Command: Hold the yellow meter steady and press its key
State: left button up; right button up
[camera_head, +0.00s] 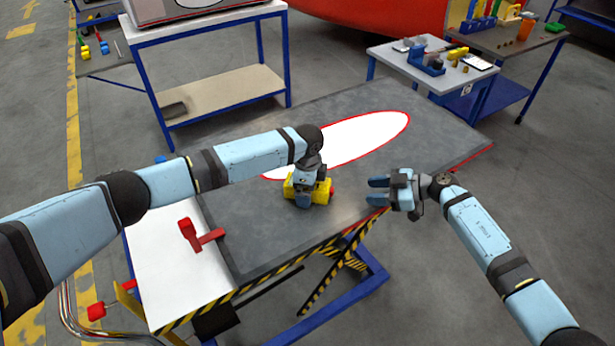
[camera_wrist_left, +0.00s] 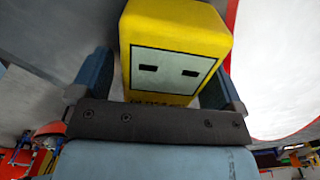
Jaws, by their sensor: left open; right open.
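The yellow meter (camera_head: 323,192) stands on the dark top of the lift table. My left gripper (camera_head: 303,198) is over it, pointing down, and hides much of it. In the left wrist view the meter (camera_wrist_left: 180,25) shows a pale panel with two dark marks, between the two open fingers of my left gripper (camera_wrist_left: 160,85). I cannot tell whether the fingers touch it. A small red part (camera_head: 331,190) shows at its right side; I cannot tell whether it is the key. My right gripper (camera_head: 376,190) is open and empty, right of the meter, fingers pointing left.
A white oval with a red rim (camera_head: 375,130) lies on the lift table (camera_head: 440,150) behind the meter. A red clamp-like piece (camera_head: 190,235) is at the table's left. Benches with tools (camera_head: 475,75) stand at the back right. The table right of the oval is clear.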

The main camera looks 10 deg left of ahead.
pick_arm(q)
jog(key=shift+f, duration=0.25)
jog(key=c, duration=1.2)
jog(key=shift+c, duration=0.2)
pick_arm(e)
grip_shut()
pick_arm(q)
jog(key=shift+s+f, duration=0.1)
dwell(0.7)
